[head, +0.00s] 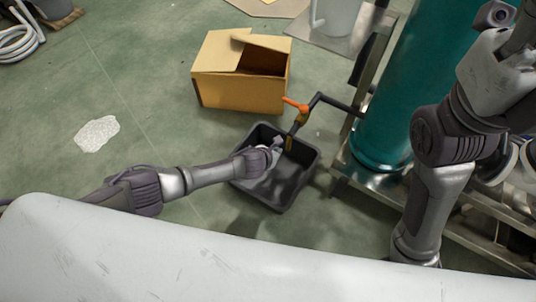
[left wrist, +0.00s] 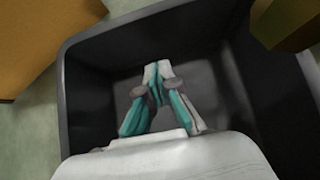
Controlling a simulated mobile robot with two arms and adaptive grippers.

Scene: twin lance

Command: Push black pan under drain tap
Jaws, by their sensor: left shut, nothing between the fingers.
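The black pan (head: 297,180) is a square, open-topped tub on the green floor in the head view. Its inside and rim (left wrist: 72,95) fill most of the left wrist view. The drain tap (head: 300,117), brass with an orange handle, sits on a dark pipe from the teal tank. In the head view the tap's outlet appears over the pan's upper right part. My left gripper (head: 278,147) reaches over the pan from the left, near the tap. In the left wrist view its fingertips (left wrist: 157,70) are together and empty, above the pan's floor.
An open cardboard box (head: 240,85) stands just behind the pan. The teal tank (head: 395,90) on its metal frame (head: 350,172) stands to the right. A pale patch (head: 96,133) lies on the floor at left. The floor left of the pan is mostly clear.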

